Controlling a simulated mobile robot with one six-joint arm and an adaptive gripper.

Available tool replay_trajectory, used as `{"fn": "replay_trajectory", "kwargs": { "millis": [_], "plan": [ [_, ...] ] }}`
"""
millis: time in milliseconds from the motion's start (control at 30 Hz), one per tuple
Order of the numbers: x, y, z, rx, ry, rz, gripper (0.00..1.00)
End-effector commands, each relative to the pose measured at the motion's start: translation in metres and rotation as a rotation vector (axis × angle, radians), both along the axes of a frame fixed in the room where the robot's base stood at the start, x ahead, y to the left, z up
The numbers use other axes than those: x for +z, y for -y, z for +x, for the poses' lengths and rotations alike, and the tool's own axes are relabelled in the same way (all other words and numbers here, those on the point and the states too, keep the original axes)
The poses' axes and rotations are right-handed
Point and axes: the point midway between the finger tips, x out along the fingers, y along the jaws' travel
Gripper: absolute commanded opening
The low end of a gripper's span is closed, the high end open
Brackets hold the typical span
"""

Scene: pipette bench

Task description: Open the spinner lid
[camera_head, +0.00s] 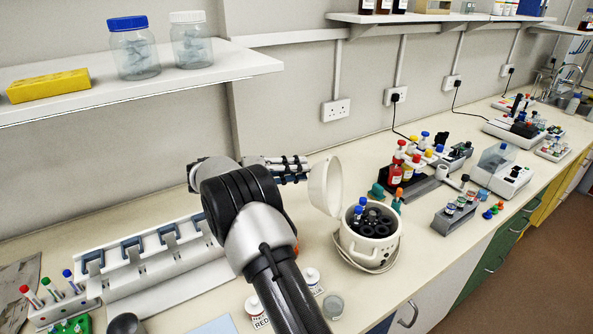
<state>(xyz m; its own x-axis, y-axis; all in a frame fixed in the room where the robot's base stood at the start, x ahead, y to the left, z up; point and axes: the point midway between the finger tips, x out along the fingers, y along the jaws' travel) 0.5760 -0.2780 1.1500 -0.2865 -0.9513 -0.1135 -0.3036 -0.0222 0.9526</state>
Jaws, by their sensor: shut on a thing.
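The spinner (351,237) is a round cream pot on the bench, right of my arm. Its lid (326,187) stands raised, nearly upright, at the left rim, and the inside is exposed. A dark rotor (376,222) shows in the bowl, with blue-capped tubes at its left side. My gripper (301,170) is at the back of the lid, on its left side, and is shut on it. The exact grip point is hidden behind the lid and too small to make out.
A white pipette stand (155,268) is left of my arm. A red-tube rack (412,185) and a grey tube rack (456,213) stand right of the spinner. Small lidded pots (312,277) are in front. A shelf (130,92) hangs above left.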

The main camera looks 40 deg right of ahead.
Motion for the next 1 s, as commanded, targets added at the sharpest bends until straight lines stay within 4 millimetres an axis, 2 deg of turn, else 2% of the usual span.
{"fn": "replay_trajectory", "kwargs": {
  "millis": [467,1000],
  "plan": [
    [-0.004,0.001,-0.002,-0.003,0.004,0.012,0.00],
    [0.031,0.029,-0.042,-0.003,0.287,0.205,0.00]
  ]
}}
